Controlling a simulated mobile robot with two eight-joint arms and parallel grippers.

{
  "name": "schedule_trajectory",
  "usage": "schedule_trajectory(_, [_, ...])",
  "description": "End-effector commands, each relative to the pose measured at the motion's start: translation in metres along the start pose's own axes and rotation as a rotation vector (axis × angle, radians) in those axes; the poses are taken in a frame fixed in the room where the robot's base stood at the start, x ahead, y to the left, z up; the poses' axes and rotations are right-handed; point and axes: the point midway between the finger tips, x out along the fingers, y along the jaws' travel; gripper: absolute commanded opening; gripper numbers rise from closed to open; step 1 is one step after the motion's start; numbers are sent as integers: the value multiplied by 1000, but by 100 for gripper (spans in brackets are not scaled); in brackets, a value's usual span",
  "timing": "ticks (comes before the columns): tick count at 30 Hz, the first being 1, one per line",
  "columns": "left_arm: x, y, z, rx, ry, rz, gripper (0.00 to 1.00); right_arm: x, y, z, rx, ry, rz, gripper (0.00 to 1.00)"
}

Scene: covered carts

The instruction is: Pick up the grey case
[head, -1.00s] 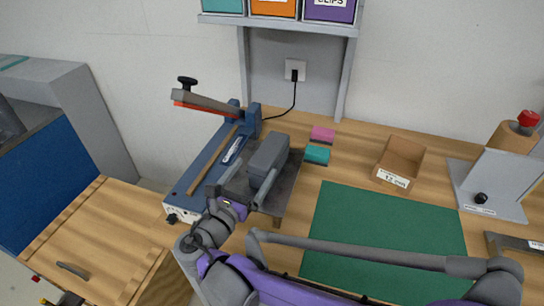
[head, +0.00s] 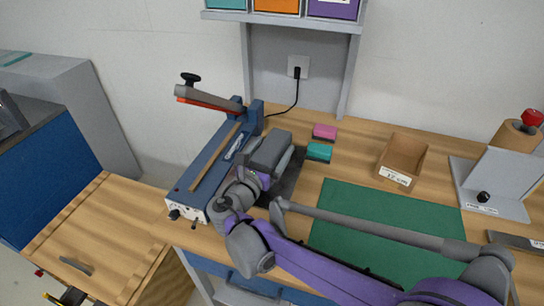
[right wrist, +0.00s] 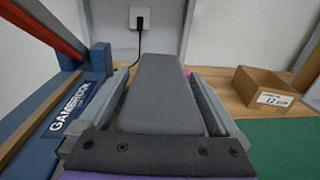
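The grey case (head: 274,146) is a plain block on a dark pad (head: 293,182), just right of the blue sealing machine on the wooden bench. In the right wrist view the case (right wrist: 162,92) lies lengthwise between the two fingers. My right gripper (head: 272,160) reaches over it from the near side and hides its near end in the head view. In the right wrist view the gripper (right wrist: 165,95) is open, with one finger along each side of the case. Narrow gaps show towards its far end; contact nearer the palm cannot be told. My left gripper is out of view.
The blue machine (head: 206,172) with its raised lever stands close on the left. A pink block (head: 325,131) and a teal block (head: 319,152) lie to the right. Farther right are a cardboard box (head: 402,160) and a green mat (head: 385,220). A shelf (head: 285,20) hangs above.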

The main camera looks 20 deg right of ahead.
Motion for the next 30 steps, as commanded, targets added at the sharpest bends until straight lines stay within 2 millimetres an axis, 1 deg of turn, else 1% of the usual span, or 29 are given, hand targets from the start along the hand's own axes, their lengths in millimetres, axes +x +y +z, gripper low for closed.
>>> schedule_trajectory(1, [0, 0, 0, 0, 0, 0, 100, 0, 0, 0, 0, 0, 0, 87])
schedule_trajectory(2, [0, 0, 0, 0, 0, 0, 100, 0, 0, 0, 0, 0, 0, 82])
schedule_trajectory(6, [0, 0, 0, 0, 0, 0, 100, 0, 0, 0, 0, 0, 0, 57])
schedule_trajectory(14, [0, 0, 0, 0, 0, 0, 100, 0, 0, 0, 0, 0, 0, 10])
schedule_trajectory(15, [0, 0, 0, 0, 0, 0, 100, 0, 0, 0, 0, 0, 0, 3])
schedule_trajectory(16, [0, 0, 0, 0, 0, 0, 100, 0, 0, 0, 0, 0, 0, 0])
schedule_trajectory(26, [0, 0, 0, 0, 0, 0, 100, 0, 0, 2, -1, -1, 0, 0])
schedule_trajectory(29, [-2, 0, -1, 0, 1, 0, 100, 0, 0, 10, -1, -1, 0, 0])
schedule_trajectory(30, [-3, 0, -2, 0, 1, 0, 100, -1, 0, 16, -1, -2, 0, 0])
